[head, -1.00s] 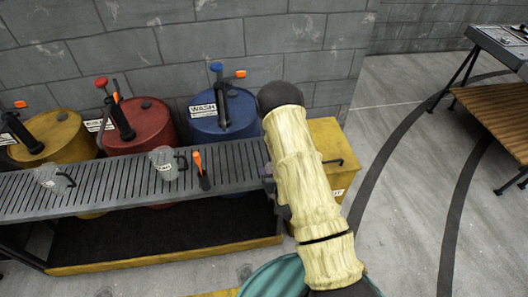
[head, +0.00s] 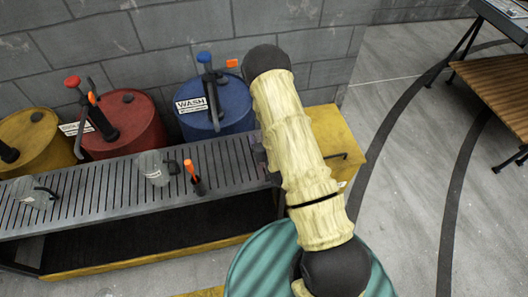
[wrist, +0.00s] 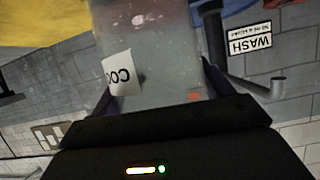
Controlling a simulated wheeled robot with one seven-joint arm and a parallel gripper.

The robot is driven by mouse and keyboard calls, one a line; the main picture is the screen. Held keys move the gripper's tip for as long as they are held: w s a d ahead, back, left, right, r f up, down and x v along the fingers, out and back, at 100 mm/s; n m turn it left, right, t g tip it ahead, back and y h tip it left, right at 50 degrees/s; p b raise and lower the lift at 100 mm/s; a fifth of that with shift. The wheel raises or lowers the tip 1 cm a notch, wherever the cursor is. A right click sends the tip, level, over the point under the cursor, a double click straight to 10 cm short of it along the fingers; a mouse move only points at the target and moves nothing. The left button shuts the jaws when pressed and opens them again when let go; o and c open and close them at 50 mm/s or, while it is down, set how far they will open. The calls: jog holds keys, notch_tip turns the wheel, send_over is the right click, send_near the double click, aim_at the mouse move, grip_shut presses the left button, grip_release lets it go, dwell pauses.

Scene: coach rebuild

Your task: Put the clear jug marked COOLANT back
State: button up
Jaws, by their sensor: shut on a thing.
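A clear jug (wrist: 165,40) with a white label reading "CO" fills the middle of the wrist view, upside down in that picture. The rest of its label is hidden or turned away. My gripper (wrist: 158,82) is shut on this jug, with a dark finger on each side. In the head view the gripper and held jug are mostly hidden behind my cream-sleeved arm, near the right end of the slatted bench (head: 95,195). Two other clear jugs, the left one (head: 32,191) and the middle one (head: 150,165), stand on the bench; their labels are not legible.
Behind the bench stand a yellow drum (head: 40,140), a red drum (head: 135,115) and a blue drum (head: 235,105) marked WASH. An orange-handled tool (head: 193,175) stands on the bench. A yellow cabinet (head: 335,135) is right of it. Open floor lies farther right.

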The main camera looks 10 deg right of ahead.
jog(key=shift+w+d+r, duration=0.1)
dwell(0.3)
jog(key=w+d+r+m+h+b, duration=0.1)
jog(key=h, duration=0.1)
jog(key=w+d+r+m+h+b, duration=0.1)
jog(key=r+m+h, duration=0.1)
jog(key=w+d+r+m+g+h+b, duration=0.1)
jog(key=w+d+m+h, duration=0.1)
jog(key=shift+r, duration=0.25)
jog(key=shift+r+m+g+h+b, duration=0.5)
jog(key=shift+r+m+h, duration=0.15)
jog(key=shift+m, duration=0.25)
jog(key=shift+s+a+r+m+g+h+b, duration=0.15)
jog(key=shift+a+r+m+g+h+b, duration=0.15)
jog(key=shift+m+h, duration=0.2)
jog(key=shift+s+a+r+m+g+h+b, duration=0.1)
jog(key=shift+r+m+g+h+b, duration=0.05)
jog(key=shift+m+g+h, duration=0.3)
jog(key=shift+s+a+r+m+g+h+b, duration=0.15)
jog(key=shift+s+a+m+g+h+b, duration=0.1)
jog(key=shift+s+a+m+g+h, duration=0.25)
jog(key=shift+s+a+r+m+g+h+b, duration=0.15)
jog(key=shift+a+m+g+h+b, duration=0.15)
jog(key=shift+a+m, duration=0.35)
jog(key=shift+f, duration=2.9)
